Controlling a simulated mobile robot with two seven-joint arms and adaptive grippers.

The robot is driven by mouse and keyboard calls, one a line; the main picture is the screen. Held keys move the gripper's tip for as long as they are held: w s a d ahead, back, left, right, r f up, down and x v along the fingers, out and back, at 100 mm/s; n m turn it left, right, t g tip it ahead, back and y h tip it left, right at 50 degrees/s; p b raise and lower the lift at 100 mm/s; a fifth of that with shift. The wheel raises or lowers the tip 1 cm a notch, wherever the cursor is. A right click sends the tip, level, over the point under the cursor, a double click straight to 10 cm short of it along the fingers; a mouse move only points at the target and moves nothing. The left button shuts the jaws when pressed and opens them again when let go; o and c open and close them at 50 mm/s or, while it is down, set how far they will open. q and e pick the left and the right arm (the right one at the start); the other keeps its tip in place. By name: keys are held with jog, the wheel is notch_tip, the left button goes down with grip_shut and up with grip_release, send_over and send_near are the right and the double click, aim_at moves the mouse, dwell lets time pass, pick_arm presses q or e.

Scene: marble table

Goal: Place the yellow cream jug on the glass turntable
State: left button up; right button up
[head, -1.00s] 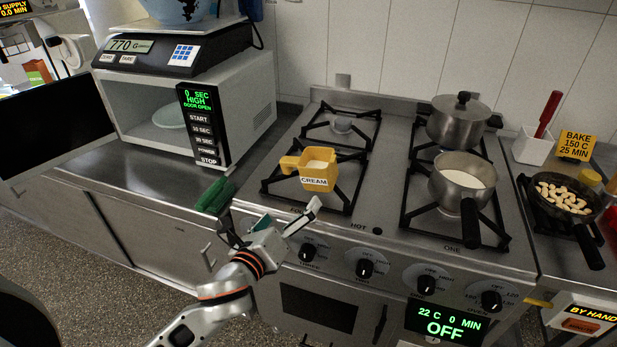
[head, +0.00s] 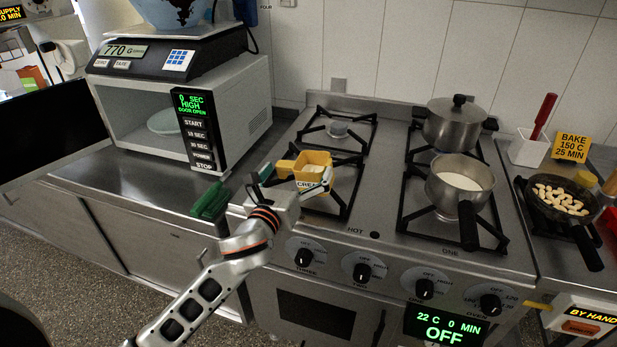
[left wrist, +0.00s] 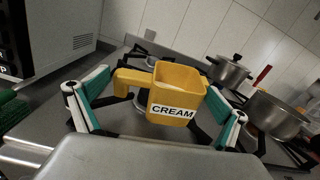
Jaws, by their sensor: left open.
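The yellow cream jug (head: 315,160) stands upright on the front left burner of the hob, its handle to the left. In the left wrist view the jug (left wrist: 178,84) shows its CREAM label, with its handle toward the left finger. My left gripper (head: 297,178) is open in front of the jug and hides part of its lower front. In the left wrist view its fingers (left wrist: 158,92) are spread to either side of the jug, with gaps. The pale glass turntable (head: 166,122) lies in the microwave, whose door is open. My right gripper is not in view.
The microwave (head: 240,100) stands left of the hob with a scale (head: 150,58) and bowl on top. A green object (head: 211,201) lies at the counter's front edge. A lidded pot (head: 452,125), a pan of white liquid (head: 458,180) and a frying pan (head: 555,205) are to the right.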

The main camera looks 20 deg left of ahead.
pick_arm(q)
jog(key=shift+w, duration=0.2)
jog(key=c, duration=2.2)
jog(key=shift+r, duration=0.1)
jog(key=shift+c, duration=0.7)
jog(key=shift+r, duration=0.1)
